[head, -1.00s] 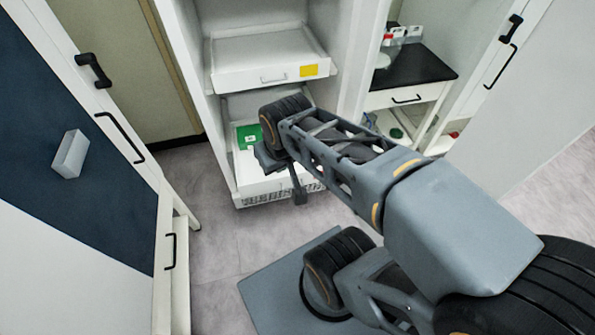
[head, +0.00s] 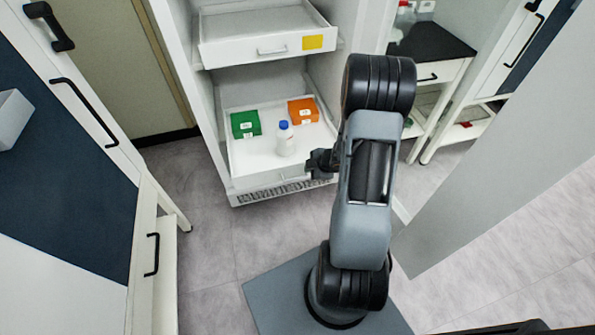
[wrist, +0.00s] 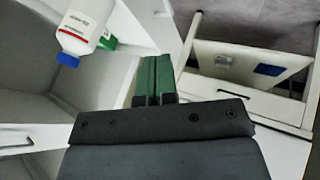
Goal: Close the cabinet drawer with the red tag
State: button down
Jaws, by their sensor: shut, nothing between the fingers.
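The lower drawer (head: 252,169) of the white cabinet is pulled out, with a green box, an orange box and a blue-capped bottle in it. No red tag shows on it; my gripper covers the right part of its front. My gripper (head: 319,163) is at that right front corner, shut and empty; whether it touches the drawer I cannot tell. In the wrist view the shut dark-green fingers (wrist: 154,78) point away from the camera, with the white bottle (wrist: 88,24) at upper left. The upper drawer (head: 235,50) with a yellow tag (head: 313,42) is also partly out.
In the wrist view a white drawer front with a blue tag (wrist: 269,69) shows at right. In the head view a cabinet with black handles (head: 85,112) stands at left. A black-topped bench (head: 425,48) stands at right. Grey floor (head: 205,240) is open in front.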

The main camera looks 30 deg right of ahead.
jog(key=b, duration=0.4)
send_near(288, 169)
notch_tip(288, 169, down, 5)
jog(key=s+a, duration=0.1)
jog(key=a, duration=0.1)
jog(key=shift+w+d+r+p, duration=0.1)
jog(key=shift+w+d+p, duration=0.1)
jog(key=shift+w, duration=0.8)
jog(key=shift+w+d+r+p, duration=0.1)
jog(key=shift+w+d+r, duration=0.05)
jog(key=shift+w, duration=0.85)
